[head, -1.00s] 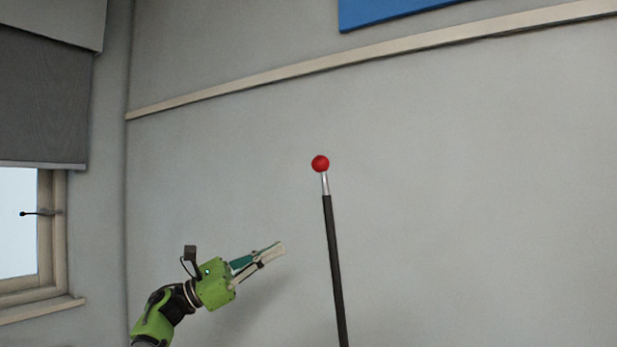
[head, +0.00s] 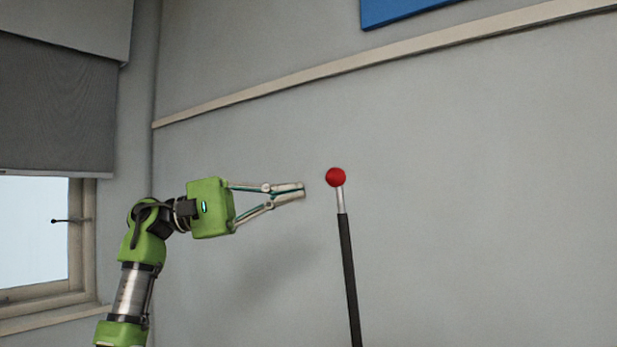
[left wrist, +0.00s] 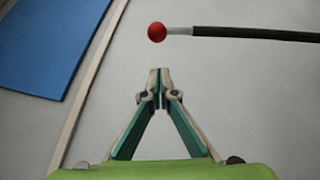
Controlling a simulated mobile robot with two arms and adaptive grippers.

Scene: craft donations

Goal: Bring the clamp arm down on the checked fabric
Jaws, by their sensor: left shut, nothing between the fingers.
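The clamp arm (head: 347,265) is a dark pole with a short silver neck and a red ball (head: 335,177) on its tip. It stands almost upright in the head view, its lower end out of frame. My left gripper (head: 302,190) is shut and empty, its fingertips just left of the red ball and a little below it, with a gap. In the left wrist view the closed fingertips (left wrist: 160,70) point toward the clamp arm (left wrist: 255,33), and the red ball (left wrist: 157,32) lies just beyond them. The checked fabric and my right gripper are not in view.
A plain grey wall (head: 480,200) with a pale rail (head: 400,58) fills the background. A blue panel (head: 400,10) hangs at the top, and a window (head: 35,235) with a grey blind (head: 55,120) is at the left. The space around the ball looks clear.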

